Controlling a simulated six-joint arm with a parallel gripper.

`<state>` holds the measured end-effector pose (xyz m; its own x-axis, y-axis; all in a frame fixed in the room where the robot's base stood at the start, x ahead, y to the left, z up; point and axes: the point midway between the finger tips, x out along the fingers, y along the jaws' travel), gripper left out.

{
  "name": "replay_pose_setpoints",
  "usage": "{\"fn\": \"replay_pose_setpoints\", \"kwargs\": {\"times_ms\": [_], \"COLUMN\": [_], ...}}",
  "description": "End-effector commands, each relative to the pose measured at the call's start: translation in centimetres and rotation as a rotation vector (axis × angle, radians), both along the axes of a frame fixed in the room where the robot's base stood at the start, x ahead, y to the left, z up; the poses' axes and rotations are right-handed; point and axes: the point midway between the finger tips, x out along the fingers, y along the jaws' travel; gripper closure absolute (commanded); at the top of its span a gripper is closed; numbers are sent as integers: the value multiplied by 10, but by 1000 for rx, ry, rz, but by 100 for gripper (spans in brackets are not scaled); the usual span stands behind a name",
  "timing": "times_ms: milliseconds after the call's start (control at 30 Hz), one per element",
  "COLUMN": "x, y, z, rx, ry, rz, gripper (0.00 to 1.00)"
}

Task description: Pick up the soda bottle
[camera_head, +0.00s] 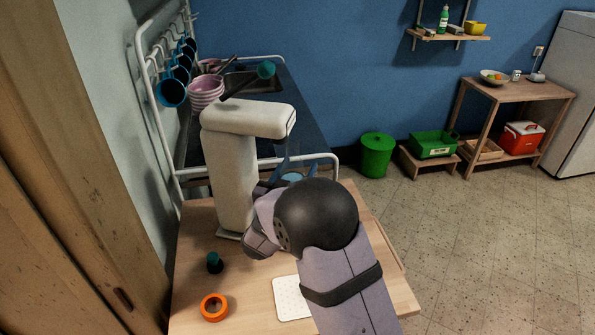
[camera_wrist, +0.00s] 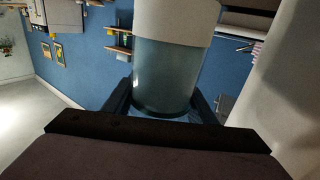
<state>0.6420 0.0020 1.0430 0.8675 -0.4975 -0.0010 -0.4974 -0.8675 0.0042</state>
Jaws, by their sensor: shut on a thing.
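The soda bottle (camera_wrist: 165,75) is a clear, bluish cylinder in the middle of the wrist view, with a white, rounded part directly above it. My gripper (camera_wrist: 163,108) has a dark finger on each side of the bottle and is shut on it. In the head view, a small bluish part of the bottle (camera_head: 292,177) shows beyond my wrist; the rest is hidden. The bottle is close to the white soda maker (camera_head: 232,165), below its overhanging head. I cannot tell whether the bottle still touches the soda maker.
The wooden table (camera_head: 240,290) holds an orange ring (camera_head: 214,307), a small dark-green-topped item (camera_head: 214,263) and a white perforated plate (camera_head: 291,298). Behind are a dish rack with blue mugs (camera_head: 171,92) and pink bowls (camera_head: 206,90). Floor to the right is open.

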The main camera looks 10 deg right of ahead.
Motion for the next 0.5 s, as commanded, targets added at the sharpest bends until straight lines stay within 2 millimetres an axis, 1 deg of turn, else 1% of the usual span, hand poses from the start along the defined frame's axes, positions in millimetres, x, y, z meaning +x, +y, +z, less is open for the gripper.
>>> {"fn": "replay_pose_setpoints", "kwargs": {"times_ms": [33, 100, 267, 500], "x": [0, -7, -27, -66], "y": [0, 6, 18, 40], "z": [10, 7, 7, 7], "rx": [0, -1, -1, -1], "ry": [-6, -5, -4, -4], "rz": [0, 3, 4, 5], "gripper": [80, 80, 80, 80]}}
